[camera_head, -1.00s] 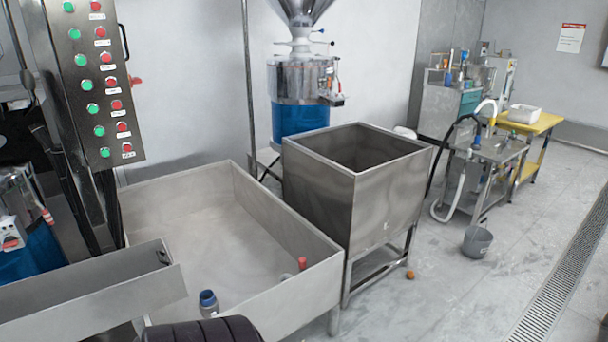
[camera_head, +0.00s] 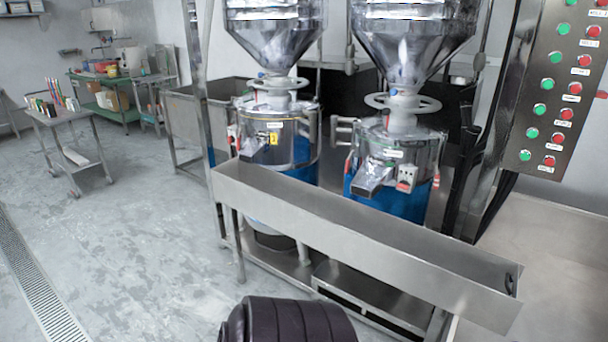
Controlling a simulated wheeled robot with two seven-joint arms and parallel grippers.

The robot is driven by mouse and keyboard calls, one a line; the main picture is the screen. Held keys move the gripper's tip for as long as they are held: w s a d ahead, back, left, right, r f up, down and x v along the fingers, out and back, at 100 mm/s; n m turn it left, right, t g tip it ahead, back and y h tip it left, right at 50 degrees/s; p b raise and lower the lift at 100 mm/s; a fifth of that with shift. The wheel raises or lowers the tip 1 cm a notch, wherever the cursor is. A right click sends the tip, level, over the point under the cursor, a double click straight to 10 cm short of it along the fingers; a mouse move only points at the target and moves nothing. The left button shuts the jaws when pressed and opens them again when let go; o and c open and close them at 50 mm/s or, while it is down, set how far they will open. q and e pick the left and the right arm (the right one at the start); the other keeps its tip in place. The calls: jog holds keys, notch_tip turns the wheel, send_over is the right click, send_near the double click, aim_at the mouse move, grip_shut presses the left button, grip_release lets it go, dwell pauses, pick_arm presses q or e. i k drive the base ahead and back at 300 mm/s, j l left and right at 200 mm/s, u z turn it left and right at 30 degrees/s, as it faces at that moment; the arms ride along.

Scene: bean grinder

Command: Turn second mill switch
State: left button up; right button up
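Two grinding mills stand side by side, each with a steel hopper, a steel body and a blue lower part. The left mill (camera_head: 290,150) has a small yellow piece (camera_head: 274,139) on its front. The right mill (camera_head: 400,148) has a small box with red on it (camera_head: 406,177), which may be its switch. A tilted control panel (camera_head: 570,85) at the right edge carries rows of green and red buttons with labels too small to read. Neither of my grippers is in view. A black ribbed part of my own body shows at the bottom.
A long steel trough (camera_head: 350,235) runs across in front of both mills. A wheeled cart (camera_head: 70,135) and a green-shelved table (camera_head: 125,95) stand at the back left. The floor (camera_head: 150,230) at left is open, with a drain grate (camera_head: 35,285).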

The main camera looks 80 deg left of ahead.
aim_at(403, 184)
jog(key=u, duration=2.1)
jog(key=i+j+z, duration=0.1)
jog(key=i, duration=0.25)
jog(key=i+j+z, duration=0.15)
jog(key=i+j, duration=0.1)
jog(key=i, duration=0.1)
